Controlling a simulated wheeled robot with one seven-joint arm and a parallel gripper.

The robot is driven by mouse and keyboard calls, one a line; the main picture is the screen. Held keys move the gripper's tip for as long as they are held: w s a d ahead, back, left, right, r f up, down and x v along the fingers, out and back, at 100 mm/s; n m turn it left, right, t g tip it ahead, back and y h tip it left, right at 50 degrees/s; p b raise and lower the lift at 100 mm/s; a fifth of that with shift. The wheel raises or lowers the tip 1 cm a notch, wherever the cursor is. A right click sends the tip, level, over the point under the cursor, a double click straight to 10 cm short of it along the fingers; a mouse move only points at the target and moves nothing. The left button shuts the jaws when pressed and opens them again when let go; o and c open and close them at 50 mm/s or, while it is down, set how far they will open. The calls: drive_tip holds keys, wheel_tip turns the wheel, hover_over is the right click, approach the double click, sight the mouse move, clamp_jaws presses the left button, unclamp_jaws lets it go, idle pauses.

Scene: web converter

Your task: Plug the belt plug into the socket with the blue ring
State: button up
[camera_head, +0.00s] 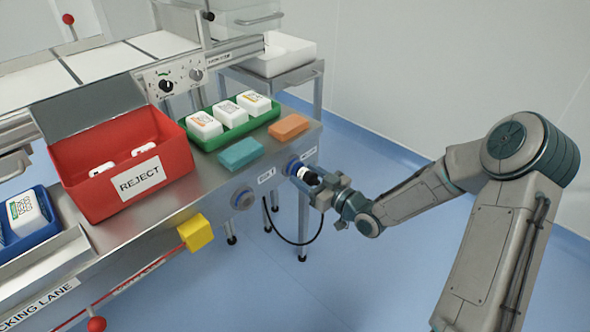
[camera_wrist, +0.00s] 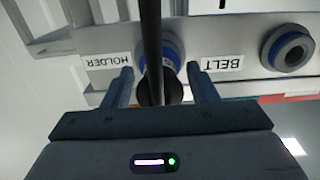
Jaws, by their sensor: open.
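The black belt plug (camera_wrist: 172,91) sits at the holder (camera_wrist: 173,47), which shows blue around it. A black cable (camera_wrist: 151,35) runs from the plug across the wrist view. My gripper (camera_wrist: 162,76) is open, with one finger on each side of the plug and gaps visible on both sides. In the head view my gripper (camera_head: 314,183) is at the front edge of the steel table, and its jaws partly hide the plug (camera_head: 309,177). The empty socket with the blue ring (camera_head: 243,198) is on the same front face, to the left; it also shows in the wrist view (camera_wrist: 287,48).
A BELT label (camera_wrist: 222,64) lies between the socket and the holder; a HOLDER label (camera_wrist: 107,60) is beyond. The cable (camera_head: 300,243) loops below the table edge. A yellow box (camera_head: 196,232), red reject bin (camera_head: 100,195) and green tray (camera_head: 262,120) stand nearby.

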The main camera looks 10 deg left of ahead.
sight(314, 180)
drive_tip(key=c, duration=1.1)
drive_tip(key=shift+v, duration=2)
drive_tip(key=shift+p+v, duration=0.45)
drive_tip(key=shift+v, duration=1.5)
